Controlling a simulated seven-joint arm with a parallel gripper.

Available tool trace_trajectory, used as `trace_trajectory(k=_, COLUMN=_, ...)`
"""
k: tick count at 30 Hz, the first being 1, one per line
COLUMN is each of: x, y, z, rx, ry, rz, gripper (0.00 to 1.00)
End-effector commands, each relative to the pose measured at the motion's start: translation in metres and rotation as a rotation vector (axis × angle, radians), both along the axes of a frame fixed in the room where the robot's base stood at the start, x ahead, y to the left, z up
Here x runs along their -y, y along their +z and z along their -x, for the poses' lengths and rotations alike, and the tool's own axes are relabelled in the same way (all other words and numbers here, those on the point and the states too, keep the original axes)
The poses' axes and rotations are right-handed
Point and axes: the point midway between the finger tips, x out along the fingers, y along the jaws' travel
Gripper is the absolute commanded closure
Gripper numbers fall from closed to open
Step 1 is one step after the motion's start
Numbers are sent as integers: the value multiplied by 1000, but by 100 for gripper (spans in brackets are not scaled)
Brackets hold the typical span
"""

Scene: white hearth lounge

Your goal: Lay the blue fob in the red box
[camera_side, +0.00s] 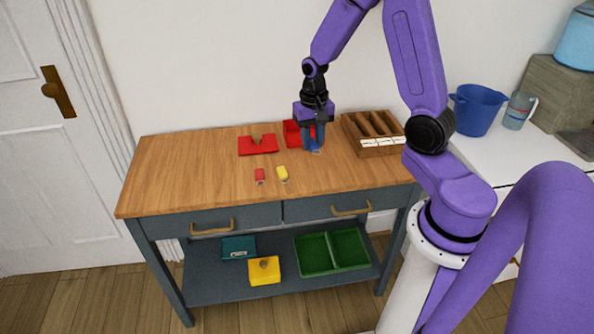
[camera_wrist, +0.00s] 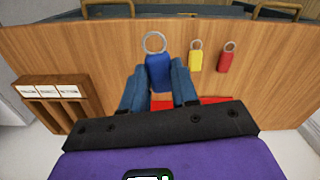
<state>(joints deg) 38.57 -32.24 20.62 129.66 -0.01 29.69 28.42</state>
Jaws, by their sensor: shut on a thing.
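The blue fob (camera_wrist: 158,70), with a metal ring, is held between the two fingers of my gripper (camera_wrist: 158,84) in the wrist view. In the side view my gripper (camera_side: 313,142) points down at the back of the table, with the blue fob (camera_side: 316,150) at its tips. The red box (camera_side: 291,131) stands just left of and behind my gripper, partly hidden by it. A red strip, likely the box (camera_wrist: 214,100), shows past the fingers in the wrist view.
A red fob (camera_side: 260,175) and a yellow fob (camera_side: 282,173) lie on the wooden table (camera_side: 200,170). A wooden slotted tray (camera_side: 372,132) with white labels stands to the right. The shelf below holds a yellow box (camera_side: 265,272), a teal box (camera_side: 238,247) and a green tray (camera_side: 331,252).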

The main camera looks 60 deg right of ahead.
Motion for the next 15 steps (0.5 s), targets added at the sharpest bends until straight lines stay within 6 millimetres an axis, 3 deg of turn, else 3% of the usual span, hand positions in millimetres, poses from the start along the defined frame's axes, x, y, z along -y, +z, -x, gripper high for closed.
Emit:
trace_trajectory(k=3, x=-35, y=2, z=-3, rx=1, ry=180, rz=1, gripper=100)
trace_trajectory(k=9, x=-86, y=4, z=1, rx=0, ry=445, rz=0, gripper=100)
trace_trajectory(k=15, x=-111, y=5, z=6, rx=-1, ry=587, rz=0, gripper=100)
